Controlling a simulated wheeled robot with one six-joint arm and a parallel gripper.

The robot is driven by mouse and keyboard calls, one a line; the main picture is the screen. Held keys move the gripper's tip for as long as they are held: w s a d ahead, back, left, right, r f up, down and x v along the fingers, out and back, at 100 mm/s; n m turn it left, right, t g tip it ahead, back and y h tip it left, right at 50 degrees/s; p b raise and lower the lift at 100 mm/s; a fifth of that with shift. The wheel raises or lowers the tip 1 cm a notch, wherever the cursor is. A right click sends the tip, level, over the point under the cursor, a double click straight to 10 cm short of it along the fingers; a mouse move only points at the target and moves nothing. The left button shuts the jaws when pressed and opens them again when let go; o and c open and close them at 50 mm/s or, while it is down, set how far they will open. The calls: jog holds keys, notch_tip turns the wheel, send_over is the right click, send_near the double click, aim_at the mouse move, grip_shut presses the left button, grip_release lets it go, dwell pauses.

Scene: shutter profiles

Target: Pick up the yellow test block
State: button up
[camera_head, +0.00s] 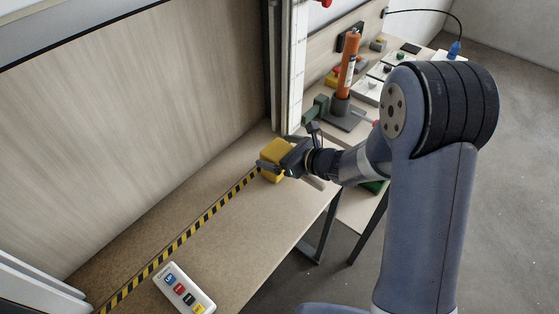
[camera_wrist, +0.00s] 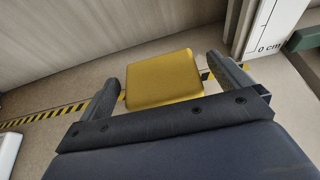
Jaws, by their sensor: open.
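The yellow test block (camera_head: 274,158) sits on the wooden bench top near its far end, over the black-and-yellow striped tape. My gripper (camera_head: 275,167) is at the block, and part of the block is hidden behind it in the head view. In the wrist view the yellow test block (camera_wrist: 163,79) lies between the two open fingers of my gripper (camera_wrist: 165,80). A gap shows on the left, between the block and the left finger, and another on the right. I cannot tell whether either finger touches it lower down.
A white remote with coloured buttons (camera_head: 184,290) lies at the bench's near end. Striped tape (camera_head: 185,236) runs along the bench. A white scale post (camera_wrist: 272,25) stands just beyond the block. An orange cylinder (camera_head: 349,62) stands upright on the neighbouring table. The bench middle is clear.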

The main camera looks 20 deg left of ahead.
jog(key=shift+c, duration=0.6)
jog(key=c, duration=1)
